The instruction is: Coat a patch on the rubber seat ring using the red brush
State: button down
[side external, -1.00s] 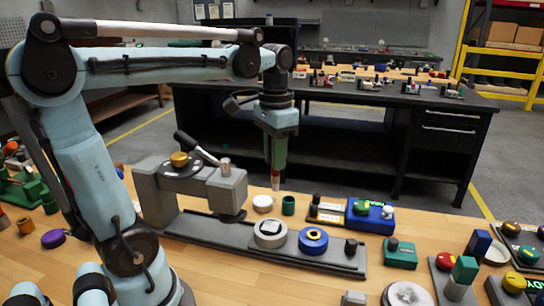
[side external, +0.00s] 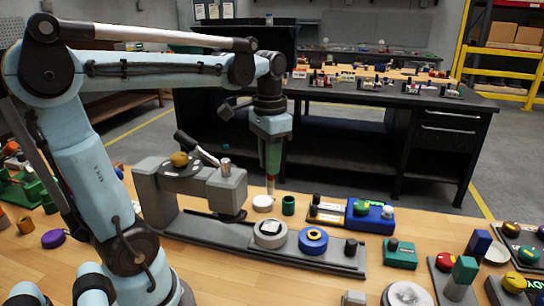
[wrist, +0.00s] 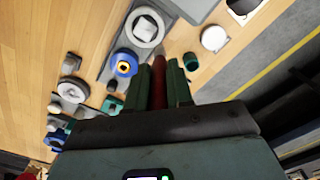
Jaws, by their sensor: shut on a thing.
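My gripper (side external: 272,168) points down and is shut on the red brush (wrist: 159,88), held between its green fingers in the wrist view. In the side view the brush's pale lower end (side external: 270,186) hangs just above or in front of a white round disc (side external: 262,203); contact cannot be told. A small dark green cup (side external: 288,206) stands right of the disc. A grey ring with a white centre (side external: 270,234) and a blue ring with a yellow centre (side external: 313,241) rest on the grey base. I cannot tell which round part is the rubber seat ring.
A grey clamp block with a black lever (side external: 205,186) stands left of the disc. A blue block (side external: 370,217) and a teal block (side external: 400,254) stand to the right. Bare wooden table (side external: 340,275) shows in front of the base.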

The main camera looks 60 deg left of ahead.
aim_at(270, 179)
jog(key=shift+f, duration=3.2)
jog(key=shift+s+d+f, duration=0.2)
jog(key=shift+s+d, duration=1.15)
jog(key=w+a, duration=0.2)
jog(key=a, duration=0.1)
jog(key=shift+w, duration=0.4)
jog(key=shift+s+d+r, duration=0.1)
jog(key=shift+d+r, duration=0.05)
jog(key=shift+r, duration=3.85)
jog(key=shift+f, duration=0.1)
